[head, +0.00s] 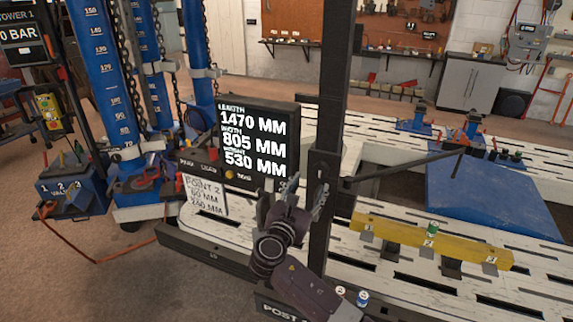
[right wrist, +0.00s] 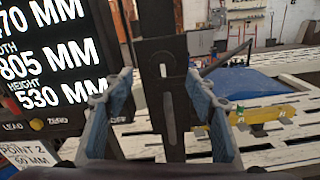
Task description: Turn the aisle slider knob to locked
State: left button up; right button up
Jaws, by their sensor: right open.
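My right gripper (head: 297,195) is open and empty in front of this post. In the right wrist view its blue-padded fingers (right wrist: 159,80) stand on either side of the slider plate, apart from each other. My left gripper is out of view.
A black display (head: 258,140) with measurements stands just left of the post, with a "POINT 2" card (head: 205,194) below it. A yellow beam (head: 400,234) and blue platform (head: 490,200) lie right. A thin dark arm (head: 400,165) reaches right from the post.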

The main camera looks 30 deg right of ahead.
aim_at(320, 171)
jog(key=p+x, duration=0.2)
jog(key=x, duration=0.5)
jog(key=shift+s+d, duration=0.15)
jog(key=shift+d, duration=0.1)
jog(key=shift+w+d, duration=0.25)
jog(key=c, duration=1.1)
